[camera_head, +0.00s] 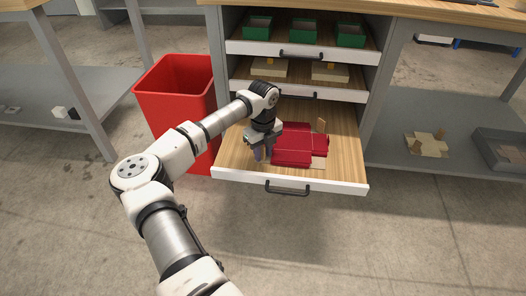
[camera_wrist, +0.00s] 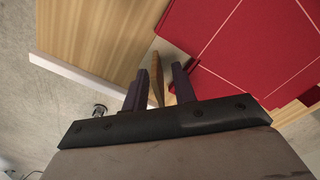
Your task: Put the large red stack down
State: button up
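The large red stack (camera_head: 297,146) lies on a thin pale wooden base at the front of the pulled-out bottom drawer (camera_head: 343,165). A wooden tab (camera_head: 320,126) stands upright at its far right corner. The red stack fills the upper right of the wrist view (camera_wrist: 250,45). My gripper (camera_head: 263,153) points down at the left side of the stack. In the wrist view its two dark fingers (camera_wrist: 161,82) are apart, with a thin upright wooden piece (camera_wrist: 156,80) between them. A gap shows on the piece's right side; contact on its left is unclear.
A red bin (camera_head: 178,85) stands left of the drawer. Above are drawers with wooden pieces (camera_head: 268,68) and green trays (camera_head: 303,30), also pulled out. A wooden holder (camera_head: 427,145) and a grey tray (camera_head: 497,150) sit on the right shelf. Bare drawer floor lies behind the stack.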

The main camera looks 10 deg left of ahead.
notch_tip(320, 180, up, 12)
jog(key=p, duration=0.2)
jog(key=shift+p, duration=0.35)
